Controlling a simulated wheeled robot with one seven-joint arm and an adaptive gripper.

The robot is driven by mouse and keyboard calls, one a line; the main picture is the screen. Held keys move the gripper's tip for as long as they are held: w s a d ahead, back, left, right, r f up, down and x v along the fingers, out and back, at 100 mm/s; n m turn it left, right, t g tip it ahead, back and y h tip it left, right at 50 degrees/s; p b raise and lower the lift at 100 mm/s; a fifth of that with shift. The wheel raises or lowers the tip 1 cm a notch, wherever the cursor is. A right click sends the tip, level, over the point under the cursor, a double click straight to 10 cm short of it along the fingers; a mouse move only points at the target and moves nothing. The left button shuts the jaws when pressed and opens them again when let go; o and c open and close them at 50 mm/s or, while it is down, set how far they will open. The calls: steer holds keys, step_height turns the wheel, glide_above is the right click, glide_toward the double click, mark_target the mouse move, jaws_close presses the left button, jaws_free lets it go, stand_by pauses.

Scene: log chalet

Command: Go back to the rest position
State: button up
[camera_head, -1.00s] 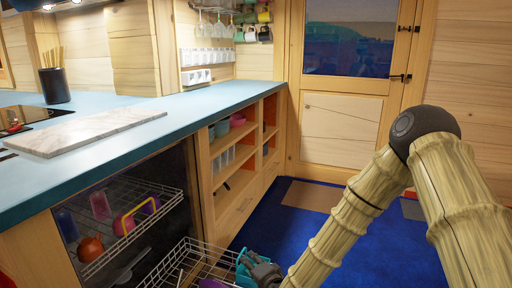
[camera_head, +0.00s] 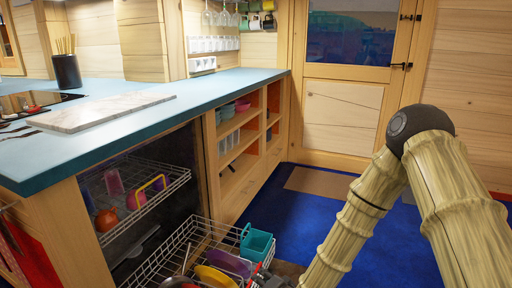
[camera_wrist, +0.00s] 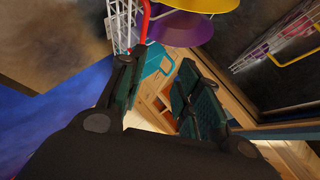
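My gripper (camera_head: 268,279) is low in the head view, partly cut off by the bottom edge, beside the lower dishwasher rack (camera_head: 190,240). In the wrist view my gripper (camera_wrist: 160,85) has its two fingers apart, with nothing visible held between them. A teal cup (camera_head: 257,244) sits at the right end of the lower rack, just above my gripper in the picture. A teal rim or handle also shows beyond the fingers in the wrist view (camera_wrist: 160,60). My arm reaches down from the right of the head view.
The lower rack also holds a yellow dish (camera_head: 214,277) and a purple dish (camera_head: 229,263). The upper rack (camera_head: 140,195) holds several coloured items. The blue counter (camera_head: 215,88) and open shelves (camera_head: 240,140) stand behind.

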steer(key=s+d+f+n+g+h+b, duration=0.1)
steer(key=s+d+f+n+g+b, duration=0.3)
steer(key=s+f, duration=0.7)
steer(key=s+d+f+n+g+h+b, duration=0.1)
steer(key=s+d+f+g, duration=0.1)
steer(key=s+d+f, duration=0.5)
steer(key=s+d+f+n+g+h+b, duration=0.15)
steer(key=s+d, duration=0.25)
steer(key=s, duration=0.7)
steer(key=s+d+f+n+g+h, duration=0.1)
steer(key=s+d+f+g+h, duration=0.15)
steer(key=s+d+f, duration=0.55)
steer(key=a+r+p, duration=0.1)
steer(key=r+p, duration=1.8)
steer(key=r, duration=0.1)
steer(key=s+a+r+p, duration=0.1)
steer(key=a+r+p, duration=0.1)
steer(key=r+p, duration=1.7)
steer(key=shift+s+r+g+y, duration=0.3)
steer(key=shift+r+y, duration=0.1)
steer(key=shift+r, duration=0.4)
